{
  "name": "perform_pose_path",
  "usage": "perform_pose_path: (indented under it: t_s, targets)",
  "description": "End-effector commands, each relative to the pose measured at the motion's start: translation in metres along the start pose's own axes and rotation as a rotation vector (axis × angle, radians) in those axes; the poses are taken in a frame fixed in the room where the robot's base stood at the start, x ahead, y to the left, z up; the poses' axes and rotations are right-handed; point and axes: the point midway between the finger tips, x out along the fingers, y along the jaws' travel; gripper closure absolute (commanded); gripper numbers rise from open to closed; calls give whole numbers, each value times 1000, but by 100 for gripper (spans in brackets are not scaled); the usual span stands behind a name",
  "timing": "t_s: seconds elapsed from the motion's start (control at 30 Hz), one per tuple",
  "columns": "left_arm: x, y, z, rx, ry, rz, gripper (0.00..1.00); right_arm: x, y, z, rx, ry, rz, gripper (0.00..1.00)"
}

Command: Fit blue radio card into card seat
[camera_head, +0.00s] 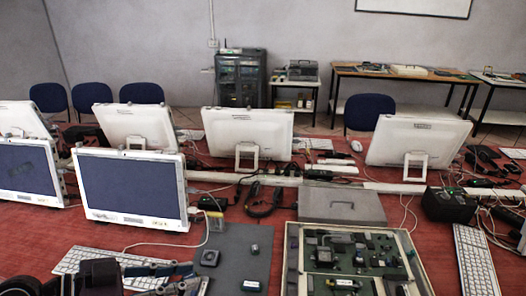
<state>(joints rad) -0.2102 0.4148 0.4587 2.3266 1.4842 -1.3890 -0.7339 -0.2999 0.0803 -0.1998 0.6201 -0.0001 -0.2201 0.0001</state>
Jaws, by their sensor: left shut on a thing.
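My left gripper (180,279) comes in at the bottom left, over the front edge of the grey mat and the white keyboard. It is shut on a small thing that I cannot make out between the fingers. I cannot pick out the blue radio card for certain. An open light-framed case (291,262) stands to the right of the mat and holds a green circuit board (372,272) with several dark and metal parts. I cannot tell which part of the board is the card seat. My right gripper is not in view.
The grey mat (232,262) bears a dark square module (209,257), a small block (255,248) and a white-labelled green piece (251,286). A grey closed box (341,206) lies behind the case. Monitors (131,187) and keyboards (476,262) flank the work area on the red table.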

Motion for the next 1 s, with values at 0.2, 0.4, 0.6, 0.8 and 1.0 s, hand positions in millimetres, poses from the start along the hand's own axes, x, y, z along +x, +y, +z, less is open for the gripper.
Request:
perform_pose_path:
  t_s: [0.2,0.4,0.6,0.8,1.0]
  targets:
    - [3,-2,3,-8,2,-11,100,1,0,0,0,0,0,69]
    - [27,-25,26,-60,5,-125,100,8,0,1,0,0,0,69]
    - [65,-61,59,-140,4,-322,100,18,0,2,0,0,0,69]
    - [93,-89,77,-205,6,-488,100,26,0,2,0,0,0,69]
    - [115,-107,81,-258,8,-619,100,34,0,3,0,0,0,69]
